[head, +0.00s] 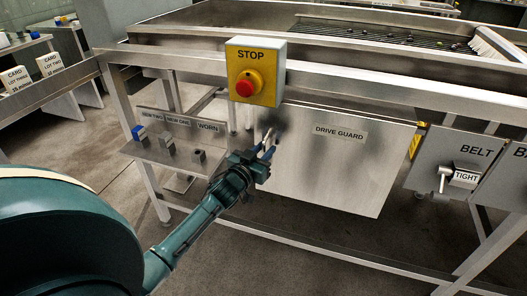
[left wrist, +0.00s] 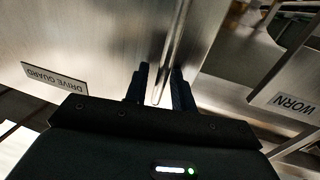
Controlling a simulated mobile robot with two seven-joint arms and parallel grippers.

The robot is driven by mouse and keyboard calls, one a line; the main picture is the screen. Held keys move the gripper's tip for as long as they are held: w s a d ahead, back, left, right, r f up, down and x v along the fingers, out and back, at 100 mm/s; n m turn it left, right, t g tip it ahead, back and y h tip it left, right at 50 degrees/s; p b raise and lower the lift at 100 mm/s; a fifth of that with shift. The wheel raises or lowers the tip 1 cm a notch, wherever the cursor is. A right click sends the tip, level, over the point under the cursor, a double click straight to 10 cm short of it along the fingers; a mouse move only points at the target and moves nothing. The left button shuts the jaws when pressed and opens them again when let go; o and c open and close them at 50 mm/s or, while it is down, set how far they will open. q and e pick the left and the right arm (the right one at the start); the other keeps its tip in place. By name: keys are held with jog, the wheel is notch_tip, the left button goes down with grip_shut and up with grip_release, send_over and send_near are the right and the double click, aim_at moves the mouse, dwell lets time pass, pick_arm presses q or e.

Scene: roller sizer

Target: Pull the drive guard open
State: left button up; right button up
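The drive guard (head: 350,180) is a flat, pale metal panel with a "DRIVE GUARD" label, hanging below the machine's frame. It also fills the upper left of the left wrist view (left wrist: 85,40). Near its left edge is a slim upright metal bar handle (left wrist: 177,40). My left gripper (head: 268,143) is at this handle, in front of the guard's left side. In the left wrist view its two dark fingers (left wrist: 160,84) stand apart, one on each side of the bar's end, with a small gap showing. My right gripper is in neither view.
A yellow STOP box (head: 268,88) with a red button sits just above my left gripper. A shelf (head: 165,150) with small blocks is left of the guard. The BELT box (head: 470,150) with its TIGHT lever is to the right. Floor in front is clear.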

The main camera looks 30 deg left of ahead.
pick_arm(q)
jog(key=shift+c, duration=0.3)
grip_shut()
jog(key=shift+s, duration=0.1)
